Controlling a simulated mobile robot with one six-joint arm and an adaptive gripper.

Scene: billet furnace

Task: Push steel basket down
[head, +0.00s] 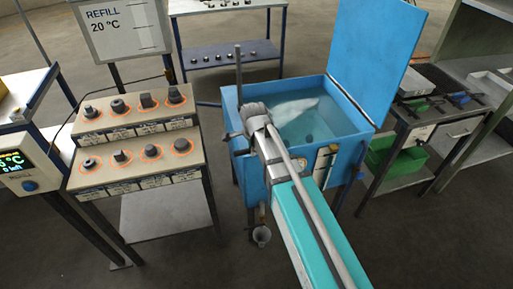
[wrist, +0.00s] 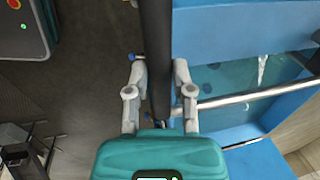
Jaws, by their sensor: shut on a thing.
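The blue tank (head: 345,140) stands in the middle of the head view with its lid (head: 380,45) raised, and clear liquid (head: 310,122) fills it. I cannot make out the steel basket clearly; the arm and the liquid's surface glare hide part of the tank. A dark upright rod (head: 238,72) rises at the tank's left edge. My gripper (head: 252,118) is at that edge, shut around the rod. In the wrist view the rod (wrist: 157,50) runs between the two fingers of my gripper (wrist: 158,75). A silver bar (wrist: 240,98) reaches from near the gripper across the tank.
Two stepped racks with several dark metal parts (head: 120,155) stand at the left, beside a refill sign (head: 125,28). A bench with green trays (head: 400,153) is right of the tank. Open floor (head: 160,265) lies in front.

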